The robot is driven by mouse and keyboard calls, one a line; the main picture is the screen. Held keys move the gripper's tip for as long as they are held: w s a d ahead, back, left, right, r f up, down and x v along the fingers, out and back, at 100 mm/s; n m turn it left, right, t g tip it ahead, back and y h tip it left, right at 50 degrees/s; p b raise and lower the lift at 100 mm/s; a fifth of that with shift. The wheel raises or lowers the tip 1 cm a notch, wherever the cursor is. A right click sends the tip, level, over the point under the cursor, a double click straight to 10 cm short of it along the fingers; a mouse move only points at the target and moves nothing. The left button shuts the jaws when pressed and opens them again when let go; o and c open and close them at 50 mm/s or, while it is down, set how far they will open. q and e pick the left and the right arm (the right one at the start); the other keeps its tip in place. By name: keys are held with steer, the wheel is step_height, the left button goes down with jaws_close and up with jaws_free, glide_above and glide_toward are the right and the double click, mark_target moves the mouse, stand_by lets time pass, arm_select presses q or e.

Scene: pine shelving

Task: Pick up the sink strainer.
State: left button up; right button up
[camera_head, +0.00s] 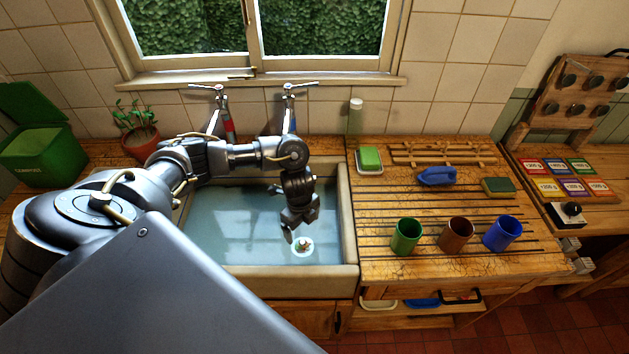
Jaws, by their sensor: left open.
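The sink strainer (303,246) is a small round pale piece with a darker middle. It shows in the head view near the front right of the sink (345,225), which seems to hold water. My left gripper (299,229) points down just above and slightly left of the strainer. It is open, and its fingers seem apart from the strainer, though the exact gap is hard to judge. My left arm comes in from the left across the sink. My right gripper is not in view.
Two taps (291,108) stand behind the sink. On the right counter are green (406,237), brown (455,236) and blue (502,233) cups, a green soap block (370,158), a blue brush (437,176) and a sponge (498,187). A potted plant (137,138) stands at left.

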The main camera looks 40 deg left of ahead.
mark_target(303, 241)
arm_select(q)
steer(key=f, duration=0.1)
steer(key=f+b, duration=0.1)
steer(key=f, duration=0.1)
steer(key=f+b, duration=0.1)
steer(key=f, duration=0.1)
steer(key=shift+s+a+f, duration=0.2)
steer(key=shift+s+f, duration=0.05)
steer(key=shift+w+f+b, duration=0.15)
steer(key=shift+f, duration=1.2)
steer(key=shift+w+f+b, duration=0.1)
steer(key=shift+f+b, duration=0.05)
steer(key=shift+f, duration=1.2)
steer(key=c, duration=1.1)
